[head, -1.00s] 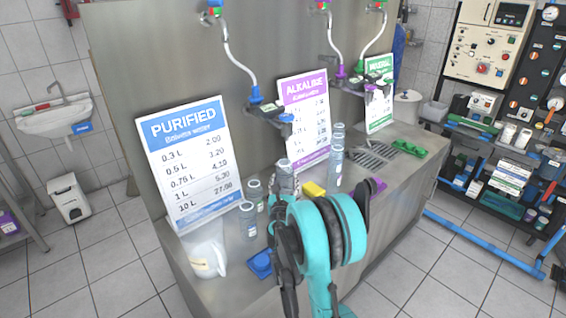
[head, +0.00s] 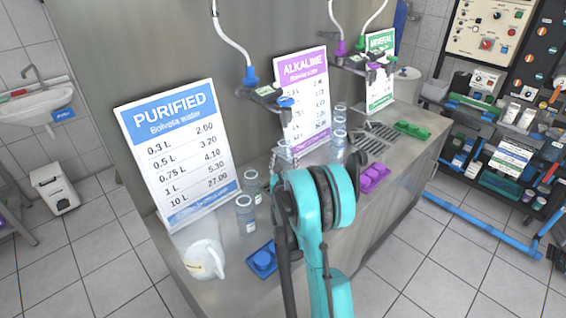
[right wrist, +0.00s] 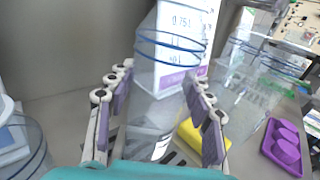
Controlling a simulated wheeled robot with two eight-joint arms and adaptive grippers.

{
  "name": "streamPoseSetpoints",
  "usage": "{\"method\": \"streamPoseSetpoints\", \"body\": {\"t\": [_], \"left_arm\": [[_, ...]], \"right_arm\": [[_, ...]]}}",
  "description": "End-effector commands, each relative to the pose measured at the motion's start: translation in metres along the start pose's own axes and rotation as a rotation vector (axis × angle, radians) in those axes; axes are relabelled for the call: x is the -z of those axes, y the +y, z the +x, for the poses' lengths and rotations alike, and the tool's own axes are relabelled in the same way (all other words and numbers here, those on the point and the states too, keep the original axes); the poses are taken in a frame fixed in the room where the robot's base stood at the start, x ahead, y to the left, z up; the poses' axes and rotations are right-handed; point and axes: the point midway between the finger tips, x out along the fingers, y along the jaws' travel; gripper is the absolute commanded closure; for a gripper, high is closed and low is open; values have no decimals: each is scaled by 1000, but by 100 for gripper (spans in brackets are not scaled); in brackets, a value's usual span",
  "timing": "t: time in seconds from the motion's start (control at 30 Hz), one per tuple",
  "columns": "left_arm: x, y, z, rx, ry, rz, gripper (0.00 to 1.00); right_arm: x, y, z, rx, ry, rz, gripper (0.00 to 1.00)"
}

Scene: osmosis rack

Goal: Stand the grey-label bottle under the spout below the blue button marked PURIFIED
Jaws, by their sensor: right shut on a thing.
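My right gripper (right wrist: 156,78) is shut on a clear bottle (right wrist: 152,112) with blue rings at its top and a greyish label low down. In the head view the bottle's top (head: 284,149) shows beside the ALKALINE sign, and my teal arm hides the rest. I cannot tell whether its base touches the counter. My left gripper is out of view.
Clear bottles stand on the counter (head: 215,285) at left (head: 245,217) and right (head: 339,146). The PURIFIED sign (head: 180,150) stands at left.

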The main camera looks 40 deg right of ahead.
Motion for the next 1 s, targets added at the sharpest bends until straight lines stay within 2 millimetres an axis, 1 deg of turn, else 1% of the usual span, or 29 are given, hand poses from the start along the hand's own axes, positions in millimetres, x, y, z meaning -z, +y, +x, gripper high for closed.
{"method": "streamPoseSetpoints", "body": {"t": [0.2,0.23,0.27,0.3,0.57,0.7,0.77,0.87,1.0], "left_arm": [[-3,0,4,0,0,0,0],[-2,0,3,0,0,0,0],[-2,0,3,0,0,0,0],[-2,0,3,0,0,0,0],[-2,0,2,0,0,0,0],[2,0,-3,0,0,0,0],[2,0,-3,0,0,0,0],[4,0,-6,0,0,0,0],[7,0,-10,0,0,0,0]], "right_arm": [[4,0,0,0,0,0,72],[3,0,0,0,0,0,41],[3,0,0,0,0,0,33],[3,0,0,0,0,0,28],[2,0,0,0,0,0,28],[-4,0,0,0,0,0,28],[-2,1,-9,-1,0,0,28],[-3,1,-29,-2,0,0,28],[-3,1,-62,-2,0,0,28]]}}
